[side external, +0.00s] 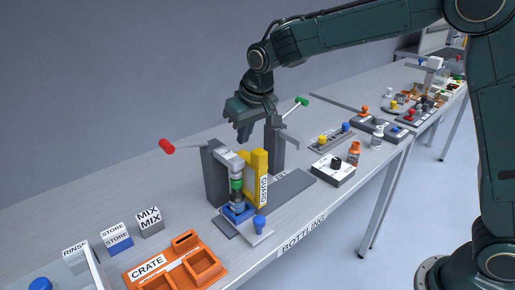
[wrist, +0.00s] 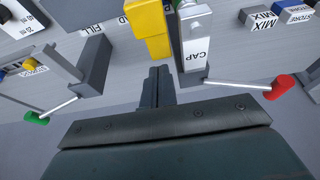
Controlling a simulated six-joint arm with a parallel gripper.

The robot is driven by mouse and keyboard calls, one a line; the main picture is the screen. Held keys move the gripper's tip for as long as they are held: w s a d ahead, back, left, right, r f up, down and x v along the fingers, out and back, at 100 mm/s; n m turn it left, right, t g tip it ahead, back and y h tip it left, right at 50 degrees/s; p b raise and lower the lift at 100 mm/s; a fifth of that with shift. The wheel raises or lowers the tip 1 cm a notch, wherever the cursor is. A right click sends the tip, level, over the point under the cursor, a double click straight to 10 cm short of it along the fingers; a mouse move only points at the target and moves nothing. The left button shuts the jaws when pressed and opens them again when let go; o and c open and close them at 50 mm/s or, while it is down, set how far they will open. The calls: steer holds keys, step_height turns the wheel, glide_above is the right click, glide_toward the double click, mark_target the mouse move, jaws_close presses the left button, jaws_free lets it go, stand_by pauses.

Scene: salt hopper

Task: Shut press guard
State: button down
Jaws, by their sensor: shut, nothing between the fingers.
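The yellow press guard (side external: 259,178), marked GUARD, stands upright just right of the press (side external: 213,172) in the side view. It also shows at the top centre of the wrist view (wrist: 148,28), beside the grey press arm marked CAP (wrist: 197,45). A bottle with a green band (side external: 236,185) stands under the press arm on a blue base (side external: 238,211). My gripper (side external: 243,138) is shut and empty, pointing down above and behind the guard. In the wrist view its fingers (wrist: 158,74) are together, with the guard beyond them. I see no contact with the guard.
A lever with a red knob (side external: 167,146) sticks out left of the press. A grey post (side external: 274,148) and a green-knobbed lever (side external: 302,103) stand close right of my gripper. An orange crate (side external: 172,262) and labelled blocks (side external: 148,219) lie front left.

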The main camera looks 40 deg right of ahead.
steer(key=v, duration=0.9)
steer(key=shift+r, duration=0.25)
steer(key=s+d+r, duration=0.1)
steer(key=s+d, duration=0.3)
steer(key=s, duration=0.4)
steer(key=s+d+r, duration=0.2)
steer(key=s+d, duration=0.2)
steer(key=s, duration=0.4)
steer(key=s+d+f, duration=0.1)
steer(key=s+f, duration=0.2)
steer(key=s, duration=0.4)
steer(key=s+d+f+t, duration=0.1)
steer(key=s+d+f, duration=0.1)
steer(key=s, duration=0.5)
steer(key=shift+f+t, duration=0.3)
steer(key=shift+f, duration=0.25)
